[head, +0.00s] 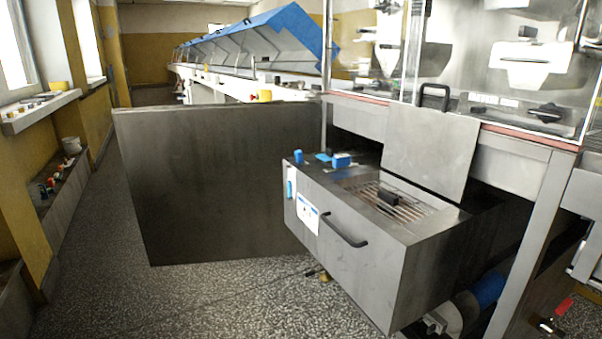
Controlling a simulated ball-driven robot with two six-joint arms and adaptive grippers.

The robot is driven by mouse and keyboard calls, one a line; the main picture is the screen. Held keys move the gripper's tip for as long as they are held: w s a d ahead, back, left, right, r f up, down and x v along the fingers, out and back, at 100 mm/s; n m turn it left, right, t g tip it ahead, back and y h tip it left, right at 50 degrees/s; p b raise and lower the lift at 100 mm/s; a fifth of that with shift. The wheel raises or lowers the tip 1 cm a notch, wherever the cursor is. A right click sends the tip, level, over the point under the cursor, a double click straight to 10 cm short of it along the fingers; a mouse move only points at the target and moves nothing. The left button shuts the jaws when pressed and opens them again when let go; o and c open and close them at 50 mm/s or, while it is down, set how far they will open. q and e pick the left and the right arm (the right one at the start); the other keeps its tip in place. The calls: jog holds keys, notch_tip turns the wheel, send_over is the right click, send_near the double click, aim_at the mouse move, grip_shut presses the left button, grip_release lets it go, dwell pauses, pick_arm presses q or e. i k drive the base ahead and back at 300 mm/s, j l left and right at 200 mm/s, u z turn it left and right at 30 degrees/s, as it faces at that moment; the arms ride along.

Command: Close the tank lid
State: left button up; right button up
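The tank (350,285) is a grey metal box that juts out from under the machine, with a black bar handle (344,231) on its front face. Its lid (430,146) is a flat grey plate standing up, tilted slightly back, at the rear of the tank opening. A black handle (434,92) sits on the lid's top edge. The opening shows a wire grate (412,207) with a small black block (388,197) on it. Neither of my grippers is in the head view.
A large dark metal panel (220,185) stands open to the left of the tank. Blue items (341,160) lie on the tank's top left. Clear guard panels (500,60) rise above the machine. The speckled floor (210,300) in front is mostly free.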

aim_at(434, 149)
jog(key=z, duration=0.45)
jog(key=i+j+z, duration=0.15)
jog(key=z, duration=0.25)
jog(key=i+j+z, duration=0.15)
jog(key=j+z, duration=0.2)
jog(key=i+j+z, duration=0.1)
jog(key=j+z, duration=0.3)
jog(key=l, duration=0.1)
